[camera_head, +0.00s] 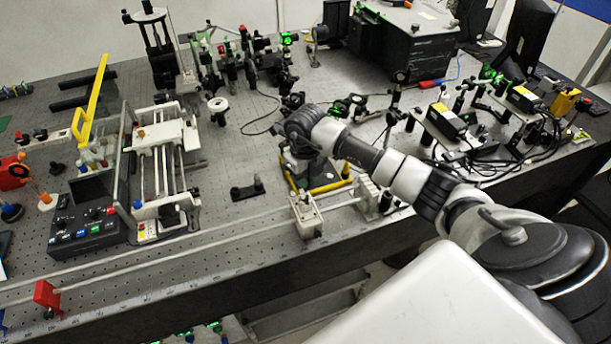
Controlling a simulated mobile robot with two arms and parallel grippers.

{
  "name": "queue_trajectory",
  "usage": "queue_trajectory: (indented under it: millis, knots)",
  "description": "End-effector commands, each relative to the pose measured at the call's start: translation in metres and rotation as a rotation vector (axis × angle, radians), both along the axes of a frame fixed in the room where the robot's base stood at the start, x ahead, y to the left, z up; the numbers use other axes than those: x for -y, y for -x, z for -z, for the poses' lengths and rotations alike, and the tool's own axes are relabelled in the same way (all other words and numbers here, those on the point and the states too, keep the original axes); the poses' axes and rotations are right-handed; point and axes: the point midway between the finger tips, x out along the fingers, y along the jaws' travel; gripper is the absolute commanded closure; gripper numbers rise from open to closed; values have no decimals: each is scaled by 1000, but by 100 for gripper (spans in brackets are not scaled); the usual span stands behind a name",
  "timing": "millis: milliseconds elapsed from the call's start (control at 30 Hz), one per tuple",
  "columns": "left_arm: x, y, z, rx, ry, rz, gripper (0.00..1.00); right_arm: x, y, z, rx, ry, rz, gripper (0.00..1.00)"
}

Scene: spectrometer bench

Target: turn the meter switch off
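A black control box with a dark screen (88,212) stands on the left of the bench. Its front panel carries small knobs, coloured buttons and sockets; it may be the meter, but no switch or its position can be made out at this size. My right arm reaches in from the lower right over the middle of the bench. My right gripper (302,150) points down there, well to the right of the box. Its fingers are too hidden and small to tell whether they are open. My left gripper is out of view.
A white railed stage (160,165) stands just right of the box. A yellow bar (91,99) rises behind it. Optics and cables crowd the back and right.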

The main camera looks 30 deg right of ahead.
Motion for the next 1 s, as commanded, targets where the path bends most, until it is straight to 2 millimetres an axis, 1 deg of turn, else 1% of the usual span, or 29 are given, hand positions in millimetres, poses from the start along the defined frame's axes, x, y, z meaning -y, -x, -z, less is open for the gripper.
queue_trajectory:
  millis: [33,67,100,267,467,667,1000]
  knots:
    - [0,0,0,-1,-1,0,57,0,0,0,0,0,0,93]
    - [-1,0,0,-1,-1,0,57,0,0,0,0,0,0,98]
    - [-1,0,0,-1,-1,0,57,0,0,0,0,0,0,100]
    - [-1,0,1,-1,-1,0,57,0,0,0,1,0,-6,100]
    - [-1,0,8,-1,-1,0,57,1,-1,1,2,1,-58,100]
    - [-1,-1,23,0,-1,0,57,1,-1,2,2,3,-184,100]
    - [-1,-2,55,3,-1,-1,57,1,-1,3,3,3,-498,100]
